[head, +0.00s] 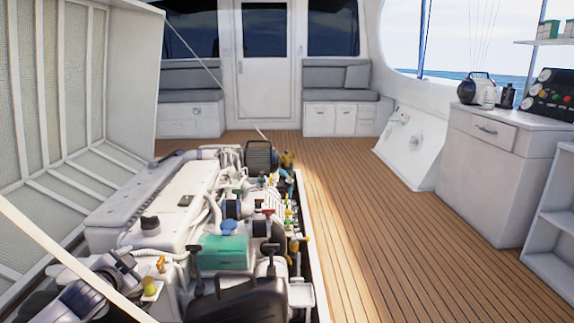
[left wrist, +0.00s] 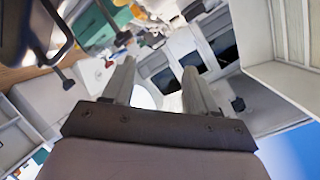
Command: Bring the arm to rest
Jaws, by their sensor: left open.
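My left arm shows at the lower left of the head view, with its gripper (head: 122,268) low beside the near left end of the engine (head: 165,205). In the left wrist view my left gripper (left wrist: 158,78) has its two grey fingers apart, with nothing held between them. The wrist picture is tilted, and engine parts show at its top left. I cannot tell in the head view whether the gripper touches the engine. My right gripper is in neither view.
The raised hatch lid (head: 75,90) stands along the left, with a pale strut (head: 70,260) crossing near my arm. A black container (head: 237,300) and a green-topped box (head: 223,252) sit at the engine's near end. The wooden deck (head: 390,240) on the right is clear, beside a white cabinet (head: 485,180).

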